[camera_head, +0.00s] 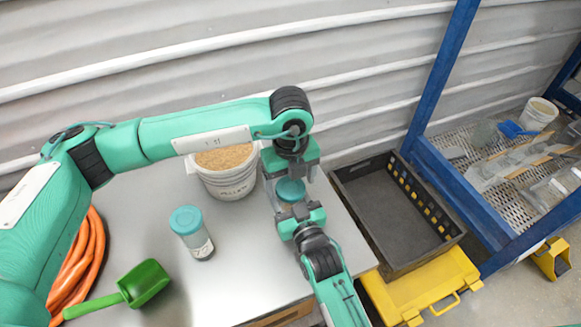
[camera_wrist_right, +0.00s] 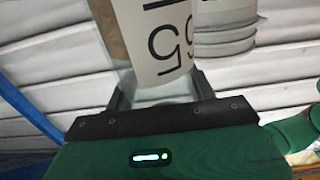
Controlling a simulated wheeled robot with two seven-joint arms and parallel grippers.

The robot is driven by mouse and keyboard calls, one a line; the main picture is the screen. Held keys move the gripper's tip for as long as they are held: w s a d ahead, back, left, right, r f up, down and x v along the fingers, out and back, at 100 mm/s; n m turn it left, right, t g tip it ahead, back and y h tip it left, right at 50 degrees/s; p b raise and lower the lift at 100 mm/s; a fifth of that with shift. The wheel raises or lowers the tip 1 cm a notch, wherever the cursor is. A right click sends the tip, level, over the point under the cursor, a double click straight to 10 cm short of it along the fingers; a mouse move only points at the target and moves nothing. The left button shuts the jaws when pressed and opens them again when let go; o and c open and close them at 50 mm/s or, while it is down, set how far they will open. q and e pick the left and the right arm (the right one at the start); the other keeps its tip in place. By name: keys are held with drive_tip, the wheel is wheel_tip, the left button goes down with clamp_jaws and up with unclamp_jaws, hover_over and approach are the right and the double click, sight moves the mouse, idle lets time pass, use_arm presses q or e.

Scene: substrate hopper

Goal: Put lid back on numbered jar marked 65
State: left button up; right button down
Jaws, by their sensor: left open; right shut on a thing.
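A jar with a white label bearing large black digits (camera_wrist_right: 160,45) is between my right gripper's fingers in the right wrist view. The digits are turned and partly cut off; a 5 is clear. In the head view, a teal lid (camera_head: 290,190) shows at the jar's top, between my two grippers. I cannot tell whether it is seated. My right gripper (camera_head: 300,212) is shut on the jar from the front. My left gripper (camera_head: 292,168) is open, at the far side of the lid. A second jar (camera_head: 194,236) with a teal lid stands on the table.
A white bucket of tan pellets (camera_head: 229,182) stands behind on the metal table (camera_head: 235,270). A green scoop (camera_head: 143,284) and an orange hose (camera_head: 75,262) lie at left. A black crate (camera_head: 390,215) and yellow case (camera_head: 420,290) are at right, beside a blue-framed rack (camera_head: 455,185).

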use_arm(q)
drive_tip(key=shift+f, duration=0.85)
drive_tip(key=shift+c, duration=0.4)
drive_tip(key=c, duration=0.9)
drive_tip(key=m, duration=0.5)
drive_tip(key=shift+m, duration=0.4)
drive_tip(key=m, duration=0.4)
drive_tip(key=o, duration=1.1)
drive_tip(key=shift+c, duration=0.2)
drive_tip(key=shift+r, duration=0.1)
